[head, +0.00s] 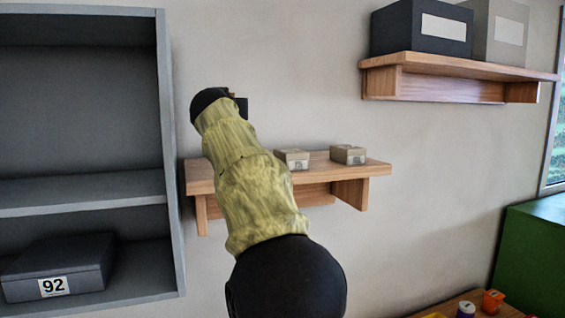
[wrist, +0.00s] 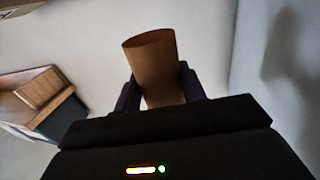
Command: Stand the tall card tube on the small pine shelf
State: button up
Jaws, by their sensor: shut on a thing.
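The small pine shelf (head: 375,169) is the lower wooden shelf on the wall in the head view, with two small boxes on its middle and right. My gripper (wrist: 160,88) is shut on the tall card tube (wrist: 152,58), a plain brown open-ended cylinder, in the wrist view. The tube's lower part is hidden behind the gripper body. In the head view my gripper (head: 238,102) appears above the left part of the shelf, and my sleeved arm covers much of that part. Only a brown sliver of the tube shows there; I cannot tell its tilt or its clearance from the shelf.
Small boxes (head: 293,159) and (head: 348,154) stand on the shelf. A higher wooden shelf (head: 470,69) holds a dark box (head: 420,27) and a grey box (head: 497,32). A grey cabinet (head: 170,150) stands close on the left. The wall between is clear.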

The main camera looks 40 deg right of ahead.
jog(key=f, duration=0.2)
jog(key=f+b, duration=0.1)
jog(key=f, duration=0.1)
jog(key=f+b, duration=0.1)
jog(key=f, duration=0.1)
jog(key=shift+w+a+f, duration=0.15)
jog(key=shift+w, duration=0.1)
jog(key=shift+s, duration=0.25)
jog(key=shift+w+d+f, duration=0.2)
jog(key=shift+f, duration=0.1)
jog(key=f, duration=0.1)
jog(key=f+b, duration=0.2)
jog(key=shift+s+f, duration=0.1)
jog(key=shift+s, duration=0.15)
jog(key=shift+w, duration=0.1)
jog(key=o, duration=1)
jog(key=shift+c, duration=0.2)
